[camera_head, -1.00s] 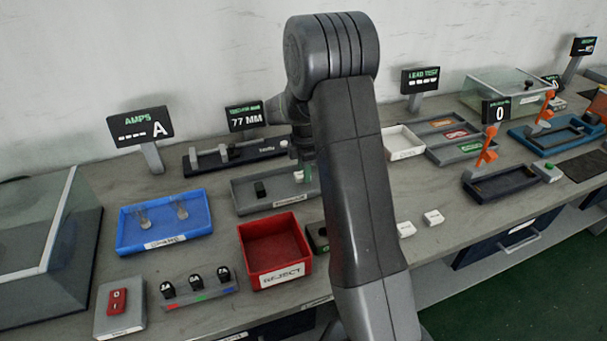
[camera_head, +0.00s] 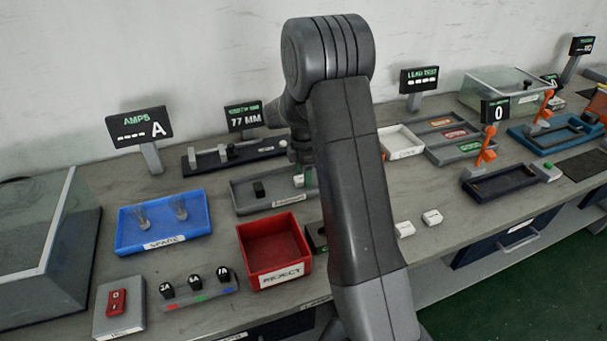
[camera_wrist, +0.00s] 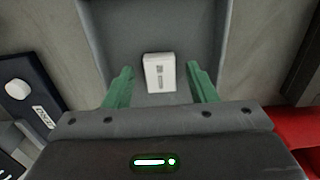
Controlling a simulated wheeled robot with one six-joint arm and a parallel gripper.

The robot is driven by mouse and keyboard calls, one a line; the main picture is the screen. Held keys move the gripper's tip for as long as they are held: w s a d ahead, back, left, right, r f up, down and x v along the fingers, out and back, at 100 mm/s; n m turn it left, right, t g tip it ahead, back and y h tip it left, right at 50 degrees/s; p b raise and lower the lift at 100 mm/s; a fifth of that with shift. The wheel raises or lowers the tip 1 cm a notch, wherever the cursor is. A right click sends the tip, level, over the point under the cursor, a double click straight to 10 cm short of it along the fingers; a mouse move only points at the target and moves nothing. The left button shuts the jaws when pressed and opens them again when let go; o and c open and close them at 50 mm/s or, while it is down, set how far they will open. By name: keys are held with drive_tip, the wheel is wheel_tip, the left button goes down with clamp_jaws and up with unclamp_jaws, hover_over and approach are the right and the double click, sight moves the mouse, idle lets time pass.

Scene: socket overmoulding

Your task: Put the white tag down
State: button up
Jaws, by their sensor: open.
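Gaps show between the tag and both fingers. In the head view my gripper (camera_head: 303,178) is over the right part of the grey tray (camera_head: 240,208), partly hidden by my arm. A sliver of the white tag (camera_head: 298,181) shows beside it.
A black block (camera_head: 259,189) lies in the same tray, left of my gripper. The red reject bin (camera_head: 272,250) stands in front and the blue spare tray (camera_head: 140,236) to the left. Two white pieces lie on the bench right of my arm, one visible clearly (camera_head: 432,217).

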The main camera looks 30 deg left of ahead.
wheel_tip(320, 180, up, 12)
drive_tip(key=shift+f, duration=0.2)
drive_tip(key=shift+f, duration=0.1)
wheel_tip(320, 180, down, 12)
drive_tip(key=shift+f, duration=0.1)
drive_tip(key=shift+r, duration=2)
